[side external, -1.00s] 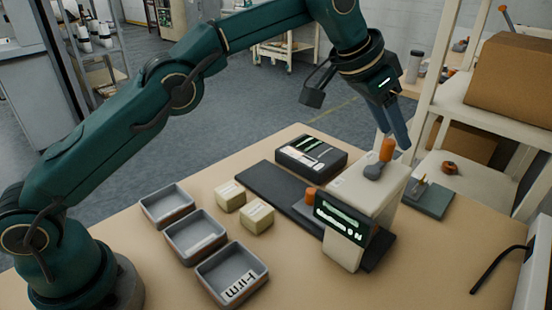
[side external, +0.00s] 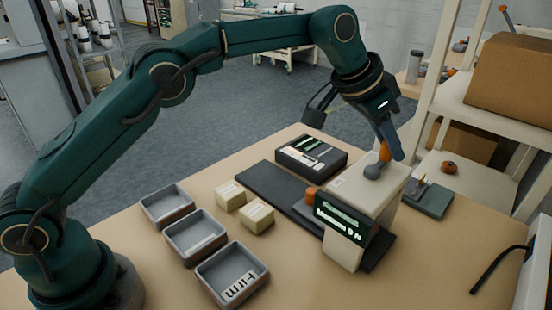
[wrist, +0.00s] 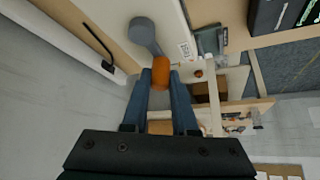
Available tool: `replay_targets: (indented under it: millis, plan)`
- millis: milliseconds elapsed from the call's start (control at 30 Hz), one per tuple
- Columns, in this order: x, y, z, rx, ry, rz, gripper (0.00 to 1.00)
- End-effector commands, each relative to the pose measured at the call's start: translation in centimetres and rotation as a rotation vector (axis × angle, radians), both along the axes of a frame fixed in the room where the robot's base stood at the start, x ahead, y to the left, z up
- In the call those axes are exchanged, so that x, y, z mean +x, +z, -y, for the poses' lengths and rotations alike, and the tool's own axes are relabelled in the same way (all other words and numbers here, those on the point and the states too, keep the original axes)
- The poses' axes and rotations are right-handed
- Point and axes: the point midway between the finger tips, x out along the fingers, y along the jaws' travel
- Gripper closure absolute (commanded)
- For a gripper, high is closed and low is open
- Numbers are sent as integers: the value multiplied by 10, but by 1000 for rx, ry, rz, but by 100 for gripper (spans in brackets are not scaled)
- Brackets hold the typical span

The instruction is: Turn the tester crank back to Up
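The tester (side external: 385,195) is a pale box with a dark display panel (side external: 342,220) on its front, at the table's right side. Its crank has a grey arm (side external: 373,171) on top and an upright orange handle (side external: 384,152). In the wrist view, the grey crank arm (wrist: 145,35) reaches away from the orange handle (wrist: 161,72). My gripper (side external: 390,148) points down at the handle. In the wrist view, my blue fingers (wrist: 160,78) stand apart on either side of the handle, very close to it. Whether they touch it is hard to see. The lettering is too small to read surely.
Three grey trays (side external: 195,237) and two pale wadding blocks (side external: 257,217) lie left of the tester. A dark boxed device (side external: 311,155) stands behind. A shelf with cardboard boxes (side external: 505,80) rises close at the right. The table's front right is mostly clear.

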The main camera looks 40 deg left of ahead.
Motion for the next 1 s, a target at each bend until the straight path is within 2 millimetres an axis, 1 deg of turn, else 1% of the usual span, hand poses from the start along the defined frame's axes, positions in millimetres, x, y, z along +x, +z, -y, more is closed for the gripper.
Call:
replay_targets:
  millis: [167,400,500,833,1000]
  plan:
    - [-1,0,-3,0,0,-1,100]
    - [-7,1,-21,-1,0,-3,100]
    - [-9,0,-25,0,0,-2,100]
    - [-10,0,-26,-1,-1,-2,100]
    - [-20,1,-33,-2,-1,-4,100]
